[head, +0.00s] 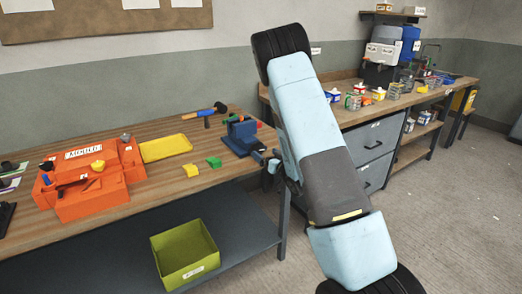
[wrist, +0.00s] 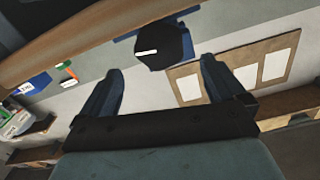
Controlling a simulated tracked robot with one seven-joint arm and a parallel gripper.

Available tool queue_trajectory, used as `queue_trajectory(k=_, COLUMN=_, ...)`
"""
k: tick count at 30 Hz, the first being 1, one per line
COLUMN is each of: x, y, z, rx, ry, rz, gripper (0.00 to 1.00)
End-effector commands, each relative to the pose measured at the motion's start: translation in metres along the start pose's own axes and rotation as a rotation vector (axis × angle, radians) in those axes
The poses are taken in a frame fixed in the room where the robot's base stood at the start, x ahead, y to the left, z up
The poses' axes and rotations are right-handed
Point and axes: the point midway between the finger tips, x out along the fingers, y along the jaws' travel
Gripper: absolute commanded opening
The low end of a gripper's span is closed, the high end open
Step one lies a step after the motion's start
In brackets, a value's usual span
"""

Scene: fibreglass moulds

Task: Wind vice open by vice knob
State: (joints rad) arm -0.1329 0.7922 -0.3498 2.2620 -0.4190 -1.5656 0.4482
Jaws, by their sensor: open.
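The blue vice (head: 241,137) stands at the right front corner of the wooden bench. In the wrist view its dark, many-sided vice knob (wrist: 165,48) shows a white stripe, with blue vice body (wrist: 124,24) behind it. My gripper (wrist: 160,66) is open, its two dark fingers pointing at the knob. The knob appears between and just beyond the fingertips, with a gap on each side; I see no contact. In the head view my gripper is by the vice's front right side, small and partly hidden by my arm.
A green bin (head: 185,256) sits on the lower shelf. A second bench (head: 345,113) with cans stands right.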

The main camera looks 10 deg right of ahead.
Motion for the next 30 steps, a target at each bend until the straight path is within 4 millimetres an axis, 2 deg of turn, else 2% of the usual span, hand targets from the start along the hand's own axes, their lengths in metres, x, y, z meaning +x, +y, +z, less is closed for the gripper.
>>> queue_trajectory(k=3, x=0.021, y=-0.001, z=0.0, rx=-0.003, ry=0.0, rz=-0.003, gripper=0.97)
queue_trajectory(k=9, x=0.045, y=0.0, z=0.0, rx=-0.002, ry=-0.001, rz=-0.001, gripper=0.97)
queue_trajectory(k=15, x=0.054, y=0.0, z=0.0, rx=-0.001, ry=0.0, rz=-0.001, gripper=0.97)
queue_trajectory(k=23, x=0.055, y=0.0, z=0.0, rx=-0.001, ry=0.0, rz=0.0, gripper=0.97)
queue_trajectory(k=30, x=0.055, y=0.0, z=0.0, rx=-0.001, ry=0.0, rz=0.0, gripper=0.75)
